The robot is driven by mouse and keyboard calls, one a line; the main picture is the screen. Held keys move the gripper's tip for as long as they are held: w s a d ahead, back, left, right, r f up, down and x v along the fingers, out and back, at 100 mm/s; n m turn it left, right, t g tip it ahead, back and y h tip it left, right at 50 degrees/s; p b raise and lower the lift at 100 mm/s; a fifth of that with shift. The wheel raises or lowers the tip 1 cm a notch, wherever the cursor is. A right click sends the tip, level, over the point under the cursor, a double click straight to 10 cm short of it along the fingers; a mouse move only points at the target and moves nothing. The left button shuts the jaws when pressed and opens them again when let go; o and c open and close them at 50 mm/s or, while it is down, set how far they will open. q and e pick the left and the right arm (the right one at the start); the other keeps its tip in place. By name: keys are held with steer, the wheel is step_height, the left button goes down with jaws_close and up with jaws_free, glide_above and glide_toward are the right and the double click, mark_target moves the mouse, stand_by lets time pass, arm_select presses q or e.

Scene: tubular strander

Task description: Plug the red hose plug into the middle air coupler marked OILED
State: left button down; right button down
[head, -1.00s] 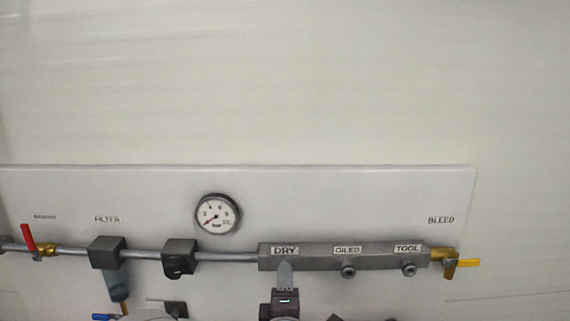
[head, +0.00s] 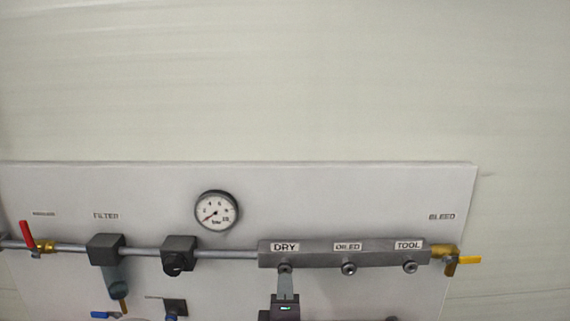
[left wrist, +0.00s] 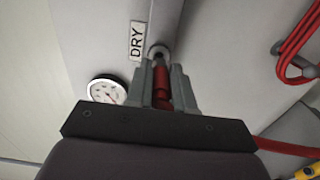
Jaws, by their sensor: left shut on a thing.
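My left gripper (head: 287,278) is below the DRY coupler (head: 285,267) in the head view. In the left wrist view its fingers (left wrist: 160,72) are shut on the red hose plug (left wrist: 161,88). The plug points toward the DRY coupler (left wrist: 158,52), next to the DRY label; I cannot tell whether they touch. The plug is hidden in the head view. The middle coupler marked OILED (head: 349,268) is to the right on the grey manifold (head: 318,253), with nothing in it. My right gripper is not in view.
A gauge (head: 216,212) and regulator (head: 179,254) are to the left. A red hose coil (left wrist: 298,42) hangs at the right in the left wrist view.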

arm_select(q)
steer(key=shift+s, duration=0.15)
steer(key=shift+s+b, duration=0.5)
steer(key=shift+s, duration=1.2)
